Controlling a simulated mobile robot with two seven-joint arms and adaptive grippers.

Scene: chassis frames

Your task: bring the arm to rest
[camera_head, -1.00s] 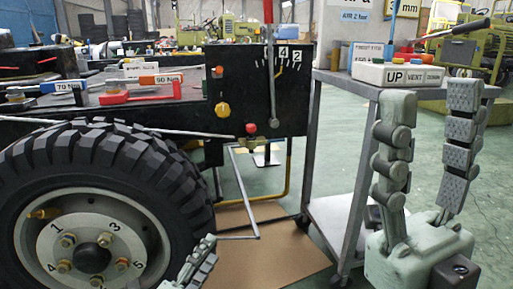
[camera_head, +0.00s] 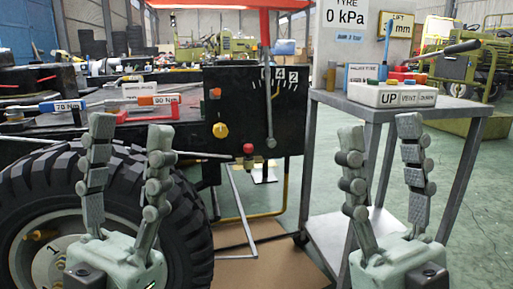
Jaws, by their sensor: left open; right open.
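My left gripper (camera_head: 128,155) is at the lower left with its two fingers pointing up and spread apart. It is open and empty, and it stands in front of the large black tyre (camera_head: 35,185). My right gripper (camera_head: 380,145) is at the lower right, also upright, open and empty. It stands in front of the grey metal trolley (camera_head: 325,225). The two grippers are at about the same height, well apart from each other. Neither holds anything. The arms behind the grippers are mostly out of view below.
A black panel (camera_head: 225,165) with a dial, a yellow knob and a lever stands in the middle. Torque wrenches (camera_head: 120,101) lie on the black bench at left. A control box (camera_head: 390,94) sits on the trolley top. Brown board (camera_head: 280,270) covers floor between the grippers.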

